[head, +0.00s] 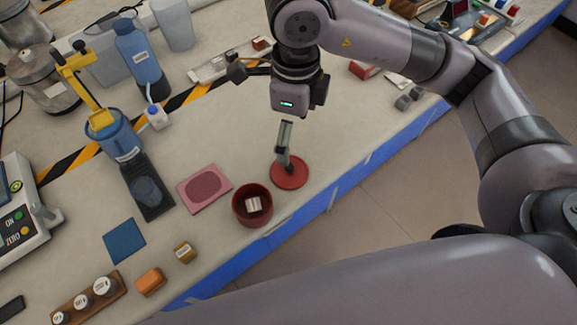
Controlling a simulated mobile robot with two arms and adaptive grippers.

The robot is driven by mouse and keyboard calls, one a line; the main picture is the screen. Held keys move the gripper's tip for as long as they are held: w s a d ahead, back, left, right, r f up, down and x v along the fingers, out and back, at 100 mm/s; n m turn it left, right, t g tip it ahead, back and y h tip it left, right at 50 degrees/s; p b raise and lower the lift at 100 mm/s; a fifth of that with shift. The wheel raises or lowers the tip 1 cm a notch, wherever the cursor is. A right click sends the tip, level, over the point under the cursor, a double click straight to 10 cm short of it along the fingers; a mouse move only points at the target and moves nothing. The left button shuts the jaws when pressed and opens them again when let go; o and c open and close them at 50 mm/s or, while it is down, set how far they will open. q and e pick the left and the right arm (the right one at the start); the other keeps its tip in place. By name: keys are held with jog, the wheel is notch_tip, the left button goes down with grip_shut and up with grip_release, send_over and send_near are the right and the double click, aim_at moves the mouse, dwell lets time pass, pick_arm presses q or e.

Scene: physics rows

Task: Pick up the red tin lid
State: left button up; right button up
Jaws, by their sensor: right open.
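The red tin lid (290,179) is a flat round disc lying on the bench near its front edge. My right gripper (286,161) points down over the lid, its fingers covering part of the far side. It is open; I cannot tell whether the fingertips touch the lid. A dark red round tin (240,208) stands open just left of the lid, with a pale block (253,204) inside. My left gripper is not in view.
A pink mat (204,188) lies left of the tin. A blue bottle (139,55) stands at the back left. Bare bench surrounds the lid's right side.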

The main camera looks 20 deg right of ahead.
send_over(293, 169)
notch_tip(293, 169, down, 9)
jog(key=shift+s+f+p, duration=0.1)
jog(key=shift+s+p, duration=0.05)
jog(key=shift+p, duration=0.25)
jog(key=shift+w+f+p, duration=0.2)
jog(key=shift+f+p, duration=0.15)
jog(key=shift+f, duration=1)
jog(key=shift+w+f+p, duration=0.15)
jog(key=shift+f+p, duration=0.15)
jog(key=shift+f, duration=1.05)
jog(key=c, duration=0.9)
jog(key=shift+s, duration=0.15)
jog(key=c, duration=0.6)
jog(key=shift+c, duration=0.6)
